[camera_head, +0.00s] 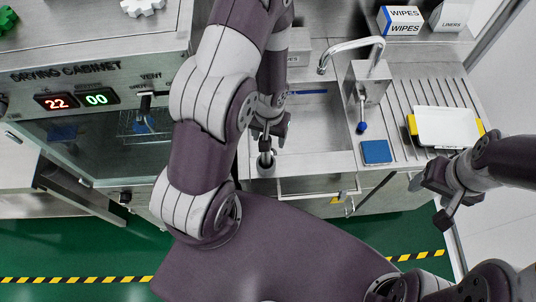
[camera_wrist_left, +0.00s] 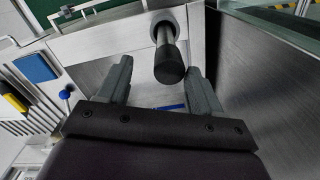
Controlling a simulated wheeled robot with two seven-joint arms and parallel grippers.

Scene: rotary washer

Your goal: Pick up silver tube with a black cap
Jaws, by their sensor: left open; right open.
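The silver tube with a black cap (camera_wrist_left: 168,62) shows in the left wrist view, its cap towards the camera and its other end at a pale round fitting. In the head view the tube (camera_head: 266,161) stands near the front left corner of the sink, partly hidden by my left gripper. My left gripper (camera_wrist_left: 159,68) is open, with a finger on either side of the cap in the picture. I cannot tell whether the cap lies between them in depth. The left gripper (camera_head: 270,128) is partly hidden in the head view. My right gripper (camera_head: 438,196) is open and empty at the right.
The sink (camera_head: 318,130) has a faucet (camera_head: 352,46) behind it. A blue sponge (camera_head: 376,152) and a white tray (camera_head: 447,127) with yellow ends lie on the ribbed drainboard. The drying cabinet (camera_head: 90,150) stands at the left. A wipes box (camera_head: 401,22) is at the back.

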